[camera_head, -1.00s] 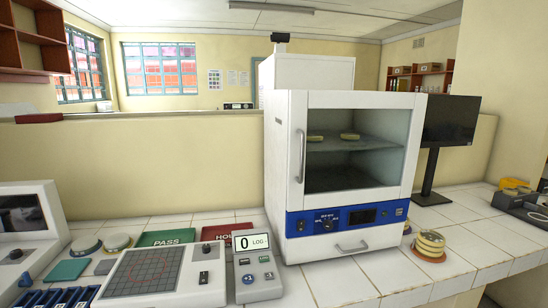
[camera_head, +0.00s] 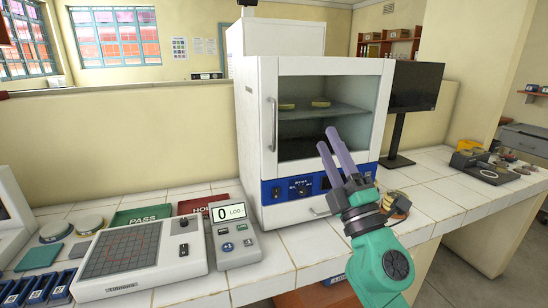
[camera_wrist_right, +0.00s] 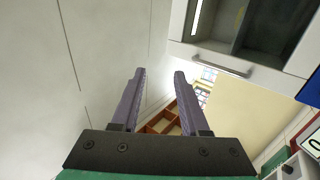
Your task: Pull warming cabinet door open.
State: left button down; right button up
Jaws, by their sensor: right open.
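The white warming cabinet (camera_head: 257,160) stands on the tiled counter, with a glass-fronted door (camera_head: 330,68) that is closed. Its vertical handle (camera_head: 272,125) runs along the left edge of the door; it also shows at the top of the right wrist view (camera_wrist_right: 222,65). My right gripper (camera_head: 327,139) is in front of the cabinet's lower right part, to the right of the handle and apart from it. Its two purple fingers, also in the right wrist view (camera_wrist_right: 159,72), are open with nothing between them. My left gripper is not in view.
A keypad device (camera_head: 235,236) and a grid-topped instrument (camera_head: 125,262) sit left of the cabinet's front. A monitor (camera_head: 415,88) stands to its right. Stacked dishes (camera_head: 402,202) are partly behind my right gripper. Two dishes (camera_head: 320,102) lie on the cabinet shelf.

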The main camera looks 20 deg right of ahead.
jog(key=a+r+n+g+y, duration=0.35)
jog(key=a+n+y, duration=0.35)
jog(key=n+y, duration=0.55)
jog(key=n+g+h, duration=0.5)
jog(key=n+h, duration=0.2)
jog(key=h, duration=0.3)
send_near(275, 125)
jog(key=shift+n+t, duration=0.25)
jog(key=p+x, duration=0.6)
jog(key=x, duration=0.4)
jog(key=shift+f, duration=0.1)
jog(key=shift+w+a+f, duration=0.1)
jog(key=shift+w+f, duration=0.05)
jog(key=shift+w, duration=0.2)
grip_shut()
